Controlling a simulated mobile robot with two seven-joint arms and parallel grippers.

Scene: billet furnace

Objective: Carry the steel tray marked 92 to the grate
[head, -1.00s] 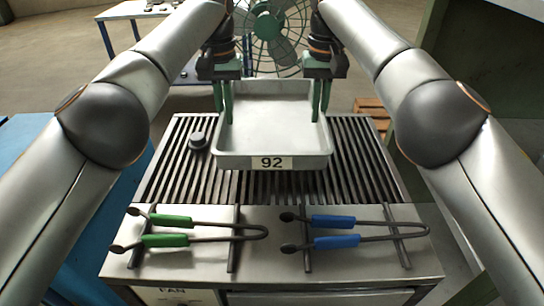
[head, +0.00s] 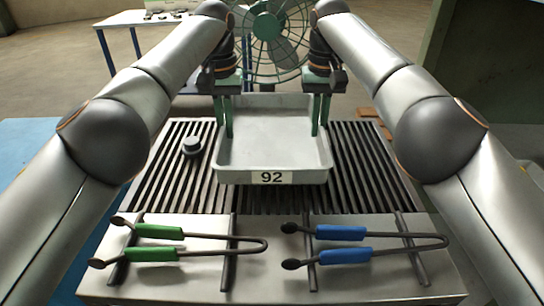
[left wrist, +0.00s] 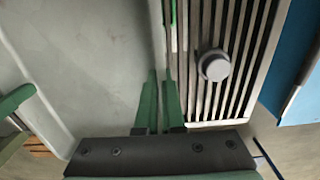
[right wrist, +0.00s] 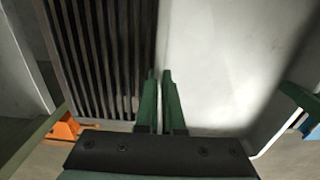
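The grey steel tray marked 92 (head: 272,178) is over the middle of the slatted grate (head: 360,165), level and empty. I cannot tell whether its underside touches the slats. My left gripper (head: 224,122) is shut on the tray's left wall; its green fingers straddle the wall in the left wrist view (left wrist: 159,105). My right gripper (head: 320,118) is shut on the tray's right wall, and its fingers are close together at that wall in the right wrist view (right wrist: 160,100).
A grey round knob-like piece (head: 192,146) stands on the grate left of the tray. Green-handled tongs (head: 158,232) and blue-handled tongs (head: 342,233) lie on racks in front. A green fan (head: 268,40) stands behind.

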